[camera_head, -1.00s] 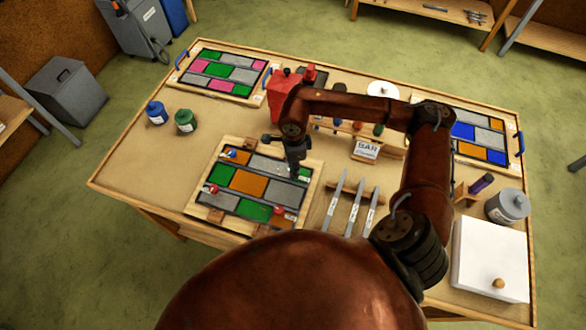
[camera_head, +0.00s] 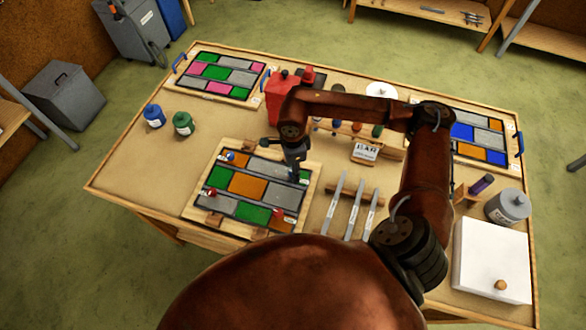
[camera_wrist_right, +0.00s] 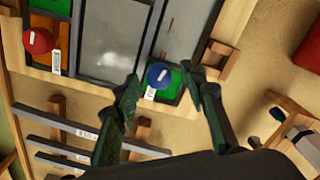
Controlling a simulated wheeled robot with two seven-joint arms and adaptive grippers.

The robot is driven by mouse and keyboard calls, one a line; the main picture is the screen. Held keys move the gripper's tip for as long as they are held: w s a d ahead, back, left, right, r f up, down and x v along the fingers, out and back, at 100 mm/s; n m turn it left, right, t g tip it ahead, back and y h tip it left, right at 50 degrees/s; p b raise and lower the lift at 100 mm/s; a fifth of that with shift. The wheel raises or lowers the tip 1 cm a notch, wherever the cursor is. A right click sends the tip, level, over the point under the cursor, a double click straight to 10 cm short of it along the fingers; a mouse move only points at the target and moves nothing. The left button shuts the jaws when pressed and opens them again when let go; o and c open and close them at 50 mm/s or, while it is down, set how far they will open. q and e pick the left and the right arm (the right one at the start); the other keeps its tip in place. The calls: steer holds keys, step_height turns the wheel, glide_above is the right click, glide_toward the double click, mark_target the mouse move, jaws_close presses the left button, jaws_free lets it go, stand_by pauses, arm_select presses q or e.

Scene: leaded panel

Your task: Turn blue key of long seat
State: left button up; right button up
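The leaded panel (camera_head: 250,187) lies in a wooden frame on the table, with green, orange and grey panes. A round blue key (camera_wrist_right: 158,75) with a white line on top sits over a green pane, beside a small label too small to read. My right gripper (camera_wrist_right: 160,79) is open, its fingers apart on either side of this key, with nothing between them gripped. In the head view my right gripper (camera_head: 296,178) is over the panel's right part and largely hides that key. Another blue key (camera_head: 230,156) sits at the panel's upper left. My left gripper is not in view.
A red key (camera_wrist_right: 39,40) is on the same panel. Wooden blocks (camera_wrist_right: 216,58) sit along the frame. Several flat bars (camera_head: 352,205) lie right of the panel.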

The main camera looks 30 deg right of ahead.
step_height(320, 180, up, 12)
stand_by(0.7)
stand_by(0.4)
